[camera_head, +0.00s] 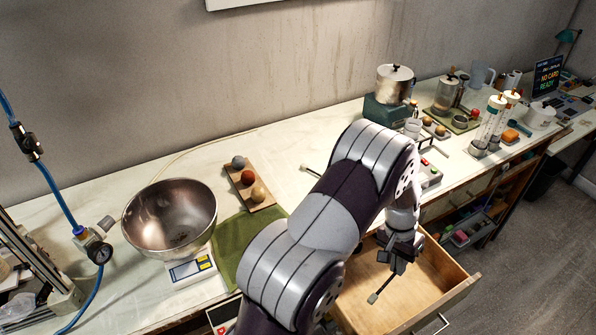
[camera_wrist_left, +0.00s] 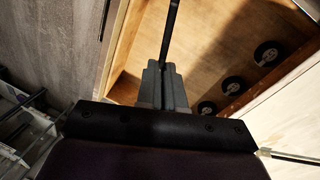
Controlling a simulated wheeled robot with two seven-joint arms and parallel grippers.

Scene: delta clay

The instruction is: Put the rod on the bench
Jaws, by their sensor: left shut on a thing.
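My left gripper (camera_head: 398,262) is shut on a thin dark rod (camera_head: 383,285) and holds it over the open wooden drawer (camera_head: 440,262). The rod slants down to the left in the head view, ending in a small wider tip. In the left wrist view the rod (camera_wrist_left: 172,32) sticks out from between the closed fingers (camera_wrist_left: 161,80). The bench (camera_head: 290,150) has a pale top and runs along the wall; my left arm hides part of it. My right gripper is not in view.
A steel bowl (camera_head: 170,218) stands at the left, by a green cloth (camera_head: 228,240) and a wooden board (camera_head: 247,189) with balls. A metal pot (camera_head: 395,84) and glassware stand farther right. Round dark discs (camera_wrist_left: 268,54) show in the wrist view. Clear bench lies mid-back.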

